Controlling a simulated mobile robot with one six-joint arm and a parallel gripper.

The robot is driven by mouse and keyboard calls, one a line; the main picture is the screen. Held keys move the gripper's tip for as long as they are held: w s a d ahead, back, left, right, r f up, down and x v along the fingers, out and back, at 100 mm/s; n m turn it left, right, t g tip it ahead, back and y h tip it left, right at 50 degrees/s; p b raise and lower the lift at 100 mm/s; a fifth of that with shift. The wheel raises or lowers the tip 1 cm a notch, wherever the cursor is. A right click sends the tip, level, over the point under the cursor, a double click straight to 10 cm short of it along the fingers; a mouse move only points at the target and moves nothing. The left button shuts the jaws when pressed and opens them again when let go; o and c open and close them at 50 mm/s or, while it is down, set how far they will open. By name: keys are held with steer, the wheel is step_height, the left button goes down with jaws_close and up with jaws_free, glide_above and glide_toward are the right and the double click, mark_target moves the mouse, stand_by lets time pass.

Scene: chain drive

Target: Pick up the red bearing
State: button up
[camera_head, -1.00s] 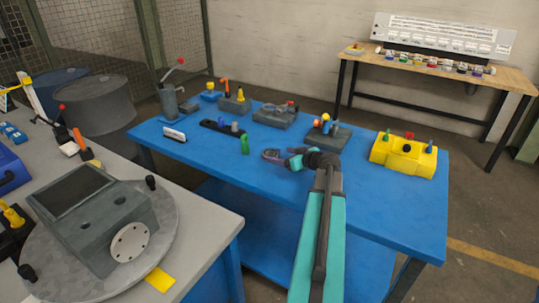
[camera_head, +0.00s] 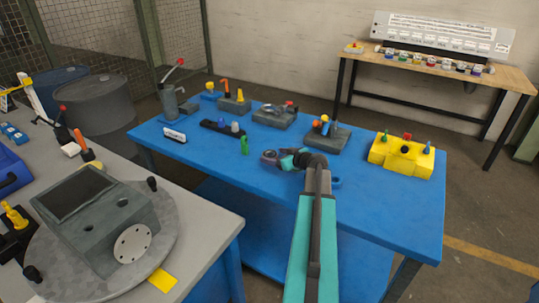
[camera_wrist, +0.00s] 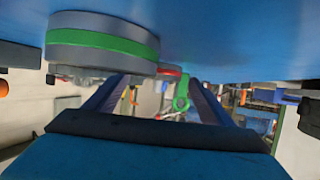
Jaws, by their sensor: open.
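A small red disc-like part (camera_wrist: 172,71), probably the red bearing, shows in the wrist view just below the blue table surface, which appears upside down at the top. It lies beyond my fingers, between them, and a grey part with a green band partly covers its left side. My gripper (camera_wrist: 155,98) is open, its two fingers spread left and right with nothing held between them. In the head view my gripper (camera_head: 268,158) is low over the middle of the blue table (camera_head: 385,210). I cannot make out the red bearing there.
The green-banded grey cylinder (camera_wrist: 100,42) is close by at upper left in the wrist view. A green upright part (camera_head: 245,146) stands left of my gripper. A grey fixture (camera_head: 327,137) and yellow block (camera_head: 402,155) stand to the right. The table's front is mostly clear.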

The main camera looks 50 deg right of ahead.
steer(key=shift+x, duration=0.9)
steer(key=c, duration=1.4)
steer(key=shift+r, duration=0.25)
steer(key=shift+r+b, duration=0.6)
steer(key=shift+r, duration=0.6)
steer(key=s+b, duration=0.1)
steer(key=s, duration=0.4)
steer(key=s+r+b, duration=0.1)
steer(key=s+b, duration=0.1)
steer(key=s, duration=0.3)
steer(key=s+r+b, duration=0.1)
steer(key=s+b, duration=0.1)
steer(key=s, duration=0.4)
steer(key=shift+s+r, duration=0.1)
